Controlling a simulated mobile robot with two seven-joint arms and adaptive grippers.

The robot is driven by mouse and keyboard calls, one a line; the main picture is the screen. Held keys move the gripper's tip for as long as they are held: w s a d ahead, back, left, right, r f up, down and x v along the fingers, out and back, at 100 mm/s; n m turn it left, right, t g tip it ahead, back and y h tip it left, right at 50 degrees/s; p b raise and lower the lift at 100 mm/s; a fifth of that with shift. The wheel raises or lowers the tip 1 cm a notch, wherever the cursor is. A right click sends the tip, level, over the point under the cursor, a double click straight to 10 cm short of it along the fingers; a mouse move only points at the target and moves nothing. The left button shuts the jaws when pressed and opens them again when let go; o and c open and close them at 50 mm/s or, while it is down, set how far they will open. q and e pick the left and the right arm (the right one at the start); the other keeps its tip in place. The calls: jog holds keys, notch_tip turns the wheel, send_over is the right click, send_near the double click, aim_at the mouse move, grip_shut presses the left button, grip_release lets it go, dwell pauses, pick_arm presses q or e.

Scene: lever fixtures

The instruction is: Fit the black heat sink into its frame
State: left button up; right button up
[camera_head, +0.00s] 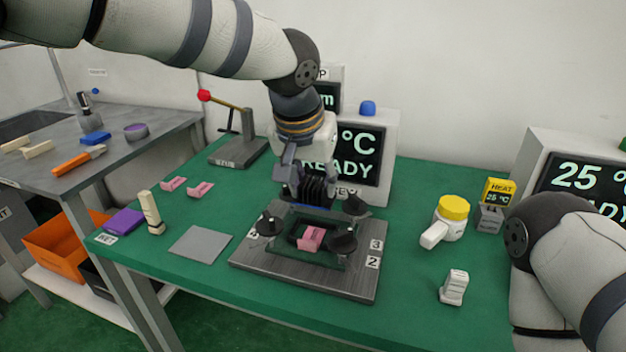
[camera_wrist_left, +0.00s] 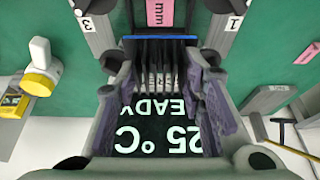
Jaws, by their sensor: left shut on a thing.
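My left gripper (camera_head: 308,178) is shut on the black heat sink (camera_head: 318,191), holding it by its sides. In the left wrist view, the finned heat sink (camera_wrist_left: 153,65) sits between the two fingers, with a blue edge along its far side. The heat sink is over the back part of the frame (camera_head: 341,259), which stands on a dark grey base plate with black knobs at its corners and number labels. A pink pad (camera_head: 311,238) lies in the frame's middle. I cannot tell whether the heat sink touches the frame. My right gripper is out of view.
A READY display (camera_head: 370,150) stands just behind the gripper. A red-knobbed lever press (camera_head: 236,140) is at back left. A yellow-lidded jar (camera_head: 450,215) and white switch (camera_head: 454,287) are right.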

aim_at(311, 205)
pick_arm(q)
jog(key=shift+r, duration=0.1)
jog(key=shift+f, duration=3.35)
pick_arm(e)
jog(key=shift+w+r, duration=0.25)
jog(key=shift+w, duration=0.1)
pick_arm(q)
jog(key=shift+p, duration=0.3)
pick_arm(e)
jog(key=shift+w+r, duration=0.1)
pick_arm(q)
jog(key=shift+f, duration=0.85)
